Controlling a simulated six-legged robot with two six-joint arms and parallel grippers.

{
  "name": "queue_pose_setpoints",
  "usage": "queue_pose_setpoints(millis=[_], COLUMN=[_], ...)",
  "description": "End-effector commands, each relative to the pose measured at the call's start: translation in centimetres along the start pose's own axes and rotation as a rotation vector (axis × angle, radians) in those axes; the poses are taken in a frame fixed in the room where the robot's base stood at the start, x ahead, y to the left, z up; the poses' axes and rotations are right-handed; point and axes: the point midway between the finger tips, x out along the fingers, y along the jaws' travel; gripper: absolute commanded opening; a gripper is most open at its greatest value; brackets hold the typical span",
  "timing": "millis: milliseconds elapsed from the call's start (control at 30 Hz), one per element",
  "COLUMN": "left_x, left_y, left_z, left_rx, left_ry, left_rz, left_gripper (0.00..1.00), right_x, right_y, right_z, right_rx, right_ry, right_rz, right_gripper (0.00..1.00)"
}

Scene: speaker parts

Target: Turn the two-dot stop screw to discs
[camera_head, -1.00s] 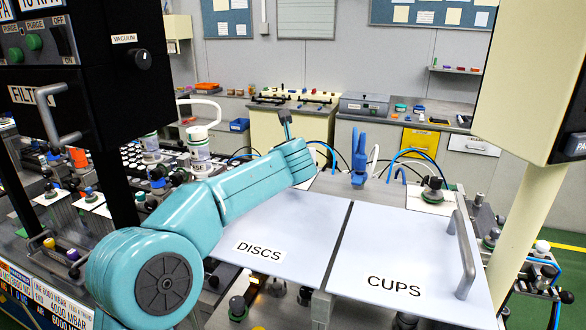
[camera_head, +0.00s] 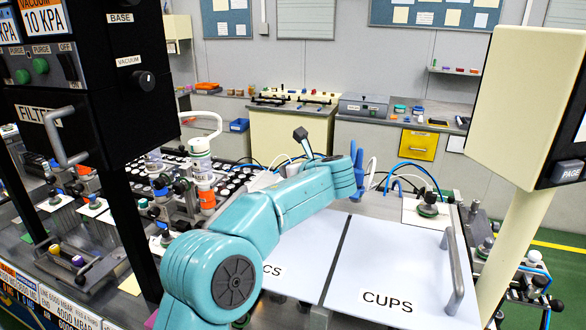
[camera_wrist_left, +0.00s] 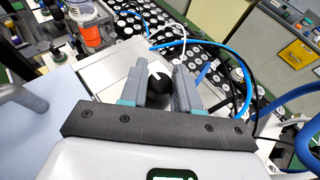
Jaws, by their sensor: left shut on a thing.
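In the left wrist view a round black knob (camera_wrist_left: 158,83) stands between the two grey fingers of my left gripper (camera_wrist_left: 160,78), which is shut on it. The knob sits over a pale plate (camera_wrist_left: 118,57). I cannot see any dots or lettering on it. In the head view my teal left arm hides the knob and my fingertips. The arm crosses the white DISCS panel (camera_head: 305,250) and covers part of its label. The white CUPS panel (camera_head: 388,270) lies to its right. My right gripper is not in view.
A grey handle (camera_head: 455,275) stands on the CUPS panel's right side. A blue upright part (camera_head: 357,165) and blue hoses (camera_head: 405,165) stand behind the panels. An orange-banded bottle (camera_head: 206,192) is left of my arm. A dark VACUUM cabinet (camera_head: 130,85) fills the upper left.

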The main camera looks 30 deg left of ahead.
Motion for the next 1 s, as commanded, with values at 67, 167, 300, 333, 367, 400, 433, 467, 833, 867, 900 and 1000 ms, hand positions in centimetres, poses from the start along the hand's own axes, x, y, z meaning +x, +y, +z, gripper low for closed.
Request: queue_pose_setpoints(millis=[67, 167, 300, 333, 367, 400, 433, 467, 833, 867, 900, 1000], left_x=[0.1, 0.1, 0.1, 0.1, 0.1, 0.1, 0.1, 0.1, -3.1, -3.9, -5.0, -7.8], left_y=[0.0, 0.0, 0.0, 0.0, 0.0, 0.0, 0.0, 0.0, -0.1, -0.1, -0.1, -0.1], left_z=[-0.2, -0.2, -0.2, -0.2, -0.2, -0.1, -0.1, -0.1, -0.3, -0.3, -0.4, -0.3], left_rx=[0.001, 0.001, 0.002, 0.002, 0.001, 0.001, 0.001, 0.001, 0.0, 0.0, 0.0, 0.0], left_ry=[0.002, 0.003, 0.003, 0.002, 0.002, 0.002, 0.002, 0.002, 0.0, 0.0, 0.001, 0.001], left_rz=[0.002, 0.002, 0.002, 0.002, 0.001, 0.001, 0.001, 0.001, -0.004, -0.006, -0.005, -0.005], left_gripper=[0.01, 0.01, 0.52, 0.52, 0.52, 0.52, 0.52, 0.52, 0.52, 0.52, 0.52, 0.52], right_x=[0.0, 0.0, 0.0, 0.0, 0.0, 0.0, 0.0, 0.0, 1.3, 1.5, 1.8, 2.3], right_y=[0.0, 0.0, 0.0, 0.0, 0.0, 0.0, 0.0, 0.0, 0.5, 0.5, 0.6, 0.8], right_z=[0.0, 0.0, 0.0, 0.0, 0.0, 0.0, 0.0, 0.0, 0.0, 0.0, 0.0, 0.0], right_rx=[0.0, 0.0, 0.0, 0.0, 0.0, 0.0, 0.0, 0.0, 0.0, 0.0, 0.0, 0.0], right_ry=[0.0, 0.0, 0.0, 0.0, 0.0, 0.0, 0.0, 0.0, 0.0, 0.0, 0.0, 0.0], right_rz=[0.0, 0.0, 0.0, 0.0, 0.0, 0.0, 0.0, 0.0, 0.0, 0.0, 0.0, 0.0], right_gripper=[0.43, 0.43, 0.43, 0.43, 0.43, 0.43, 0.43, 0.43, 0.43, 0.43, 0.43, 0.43])
